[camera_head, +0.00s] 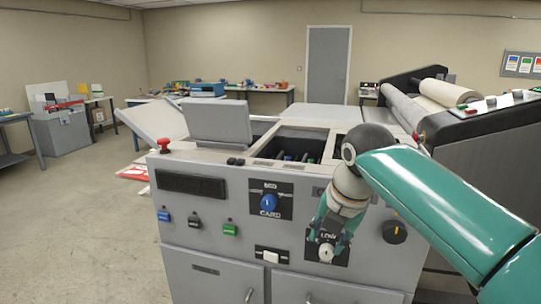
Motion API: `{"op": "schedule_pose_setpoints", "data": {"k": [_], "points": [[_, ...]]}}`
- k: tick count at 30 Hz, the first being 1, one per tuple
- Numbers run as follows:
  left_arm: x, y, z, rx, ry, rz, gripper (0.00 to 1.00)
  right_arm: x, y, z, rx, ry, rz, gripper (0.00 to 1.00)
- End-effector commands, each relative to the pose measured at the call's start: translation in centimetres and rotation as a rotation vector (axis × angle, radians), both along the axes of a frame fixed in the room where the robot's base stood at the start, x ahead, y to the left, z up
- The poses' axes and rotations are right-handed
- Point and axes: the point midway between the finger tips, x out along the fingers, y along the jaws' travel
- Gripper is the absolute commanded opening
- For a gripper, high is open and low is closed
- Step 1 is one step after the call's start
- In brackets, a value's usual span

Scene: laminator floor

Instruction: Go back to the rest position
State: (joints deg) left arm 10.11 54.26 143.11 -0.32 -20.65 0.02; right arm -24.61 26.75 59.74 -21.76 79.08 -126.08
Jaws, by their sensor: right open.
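My right gripper (328,238) comes in on the teal and grey right arm from the lower right. It is open and points down in front of the grey machine's front panel (275,222). Its fingers lie over the lower black plate (342,247) with a pale knob (326,252) between or just behind them. I cannot tell whether the fingers touch the knob. Part of that plate and its lettering is hidden by the gripper. My left gripper is not in the picture.
A roller machine (480,125) stands at the right. The floor (75,225) at the left is mostly clear.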

Motion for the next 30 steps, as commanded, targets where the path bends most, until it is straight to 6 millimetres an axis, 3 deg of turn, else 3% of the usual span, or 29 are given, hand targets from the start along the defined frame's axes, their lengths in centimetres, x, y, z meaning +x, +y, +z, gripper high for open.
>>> {"op": "schedule_pose_setpoints", "data": {"k": [5, 8, 14, 18, 20, 24, 27, 30], "points": [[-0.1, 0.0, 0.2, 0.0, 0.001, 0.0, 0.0, 1.6, 0.9, -6.0, 0.08, 0.062, -0.155, 0.42], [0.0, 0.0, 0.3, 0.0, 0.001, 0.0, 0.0, 2.3, 1.3, -10.8, 0.146, 0.113, -0.287, 0.42], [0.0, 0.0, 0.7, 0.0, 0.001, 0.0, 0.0, 1.1, 1.7, -24.0, 0.333, 0.275, -0.712, 0.42], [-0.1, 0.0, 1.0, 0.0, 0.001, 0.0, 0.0, -2.5, 1.4, -33.0, 0.46, 0.408, -1.09, 0.42], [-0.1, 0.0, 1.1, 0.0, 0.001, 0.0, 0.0, -4.7, 1.2, -36.5, 0.509, 0.465, -1.27, 0.42], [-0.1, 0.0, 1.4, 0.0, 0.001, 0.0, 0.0, -11.4, 0.4, -43.2, 0.597, 0.589, -1.732, 0.42], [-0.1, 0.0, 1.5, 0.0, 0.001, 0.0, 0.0, -16.5, -0.2, -46.4, 0.634, 0.651, -2.063, 0.42], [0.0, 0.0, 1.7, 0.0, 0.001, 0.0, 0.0, -20.9, -0.7, -48.1, 0.652, 0.681, -2.339, 0.42]]}}
